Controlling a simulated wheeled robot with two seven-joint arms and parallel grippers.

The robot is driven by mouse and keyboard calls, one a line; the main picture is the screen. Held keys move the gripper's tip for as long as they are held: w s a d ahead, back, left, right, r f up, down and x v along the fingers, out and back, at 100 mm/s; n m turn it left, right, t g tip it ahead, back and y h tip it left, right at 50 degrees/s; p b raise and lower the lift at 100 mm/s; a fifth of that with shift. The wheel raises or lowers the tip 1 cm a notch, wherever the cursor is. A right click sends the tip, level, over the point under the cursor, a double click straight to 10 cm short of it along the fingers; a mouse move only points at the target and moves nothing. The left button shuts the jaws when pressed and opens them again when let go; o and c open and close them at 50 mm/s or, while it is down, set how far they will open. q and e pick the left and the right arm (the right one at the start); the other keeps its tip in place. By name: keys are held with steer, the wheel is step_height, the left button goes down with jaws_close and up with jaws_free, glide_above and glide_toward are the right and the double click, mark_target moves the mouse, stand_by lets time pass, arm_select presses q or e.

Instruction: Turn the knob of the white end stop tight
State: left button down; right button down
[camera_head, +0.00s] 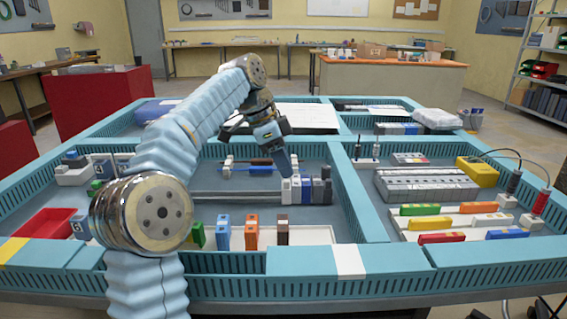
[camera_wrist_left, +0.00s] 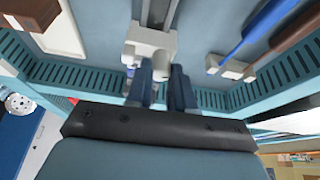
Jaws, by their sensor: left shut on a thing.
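The white end stop (camera_head: 287,190) sits at the left end of a row of grey and dark blocks on the metal rail (camera_head: 235,197). In the left wrist view the white end stop (camera_wrist_left: 150,42) is at the top centre, on the rail (camera_wrist_left: 157,12). My left gripper (camera_head: 287,174) reaches down to it from above. My right gripper is not in view.
Teal slotted walls (camera_head: 355,205) divide the table. Blue, orange and brown blocks (camera_head: 252,233) stand in front. Rods in holders (camera_head: 245,165) lie behind the rail. A grey module and a yellow box (camera_head: 478,171) are at the right. A red bin (camera_head: 45,228) is at the left.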

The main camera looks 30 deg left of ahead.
arm_select(q)
steer(key=shift+m, duration=0.5)
steer(key=c, duration=1)
jaws_free()
